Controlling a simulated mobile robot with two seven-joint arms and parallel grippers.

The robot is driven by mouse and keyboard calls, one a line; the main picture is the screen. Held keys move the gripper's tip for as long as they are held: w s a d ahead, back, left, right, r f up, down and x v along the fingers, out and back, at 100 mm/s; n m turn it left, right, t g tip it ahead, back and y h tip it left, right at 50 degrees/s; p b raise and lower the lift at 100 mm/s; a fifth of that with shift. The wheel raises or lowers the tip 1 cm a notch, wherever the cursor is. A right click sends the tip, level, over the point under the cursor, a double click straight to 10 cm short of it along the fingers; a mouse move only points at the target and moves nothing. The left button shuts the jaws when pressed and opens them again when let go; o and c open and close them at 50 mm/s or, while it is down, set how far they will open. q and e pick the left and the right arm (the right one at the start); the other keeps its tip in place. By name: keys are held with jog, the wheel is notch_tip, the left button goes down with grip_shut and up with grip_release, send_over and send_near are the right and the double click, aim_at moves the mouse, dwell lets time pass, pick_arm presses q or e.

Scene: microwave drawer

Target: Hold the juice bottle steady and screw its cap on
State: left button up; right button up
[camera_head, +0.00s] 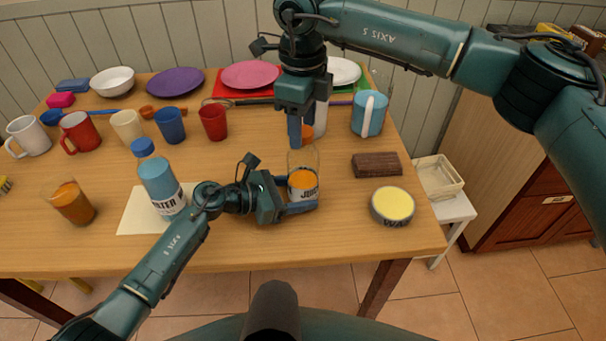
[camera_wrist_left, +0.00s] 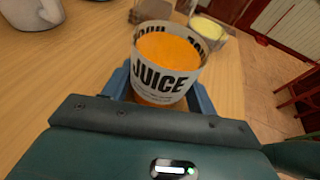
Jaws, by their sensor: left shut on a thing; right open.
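The juice bottle (camera_head: 303,163) stands upright on the table, clear above and orange below, with a "JUICE" label. It also shows in the left wrist view (camera_wrist_left: 167,75). My left gripper (camera_head: 302,194) is shut on its lower part, one finger on each side. My right gripper (camera_head: 301,132) points down above the bottle's mouth, its fingers open. An orange patch, likely the cap (camera_head: 307,131), shows by these fingers. I cannot tell whether it touches the bottle's neck, as the fingers partly hide it.
A blue water bottle (camera_head: 160,179) and a glass of orange drink (camera_head: 72,202) stand left. A brown block (camera_head: 377,165) and a yellow-topped tin (camera_head: 392,206) lie right. Cups and plates fill the back. A light blue mug (camera_head: 369,114) stands behind right.

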jog(key=n, duration=0.4)
jog(key=shift+n, duration=0.3)
jog(key=n, duration=0.4)
jog(key=shift+n, duration=0.3)
jog(key=n, duration=0.9)
